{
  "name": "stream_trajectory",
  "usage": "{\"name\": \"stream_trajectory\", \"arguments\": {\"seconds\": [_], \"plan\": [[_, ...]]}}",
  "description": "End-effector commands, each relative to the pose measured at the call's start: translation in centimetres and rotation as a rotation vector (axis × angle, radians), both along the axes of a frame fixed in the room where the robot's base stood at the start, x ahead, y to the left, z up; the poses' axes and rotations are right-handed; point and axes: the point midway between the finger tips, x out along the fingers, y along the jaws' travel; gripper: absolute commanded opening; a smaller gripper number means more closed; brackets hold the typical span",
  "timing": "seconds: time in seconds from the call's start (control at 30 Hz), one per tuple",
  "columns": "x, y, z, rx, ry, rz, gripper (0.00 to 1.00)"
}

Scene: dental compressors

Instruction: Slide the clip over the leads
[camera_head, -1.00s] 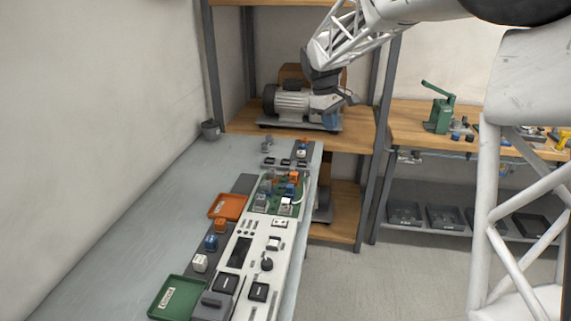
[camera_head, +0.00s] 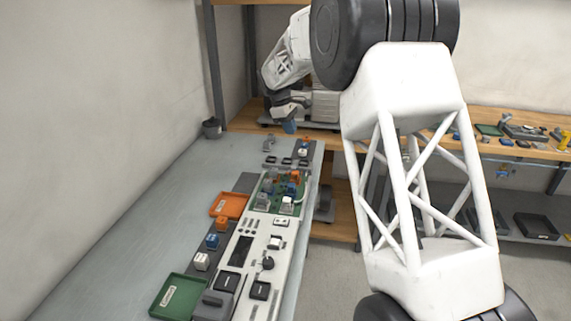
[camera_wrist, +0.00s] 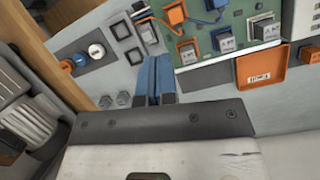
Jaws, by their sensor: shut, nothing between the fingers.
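My gripper (camera_head: 289,127) is over the far end of the bench, its blue fingers shut and pointing down. In the wrist view the blue fingers (camera_wrist: 155,72) are side by side with nothing held, their tips near the edge of the green circuit board (camera_wrist: 192,78). The board (camera_head: 262,207) bears orange, blue and grey blocks. An orange connector with leads (camera_wrist: 176,14) shows at its upper left in the wrist view. I cannot pick out the clip for certain. Two small grey pieces (camera_wrist: 114,100) lie on the bench left of the fingers.
An orange tray (camera_head: 228,205) and a green tray (camera_head: 180,297) lie on the bench. A white panel (camera_head: 265,245) with dark buttons runs along its right side. The left of the bench is clear.

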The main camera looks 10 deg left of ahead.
Motion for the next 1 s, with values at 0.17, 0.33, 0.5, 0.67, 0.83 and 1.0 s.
{"name": "stream_trajectory", "arguments": {"seconds": [0.17,0.33,0.5,0.67,0.83,1.0], "plan": [[1.7,3.0,-2.4,-0.021,0.023,0.059,0.0],[3.1,5.6,-4.6,-0.04,0.043,0.114,0.0],[4.2,8.0,-6.6,-0.056,0.061,0.163,0.0],[4.9,9.5,-7.9,-0.067,0.073,0.195,0.0],[5.2,10.3,-8.6,-0.074,0.079,0.212,0.0],[5.2,10.4,-8.7,-0.075,0.08,0.216,0.0]]}}
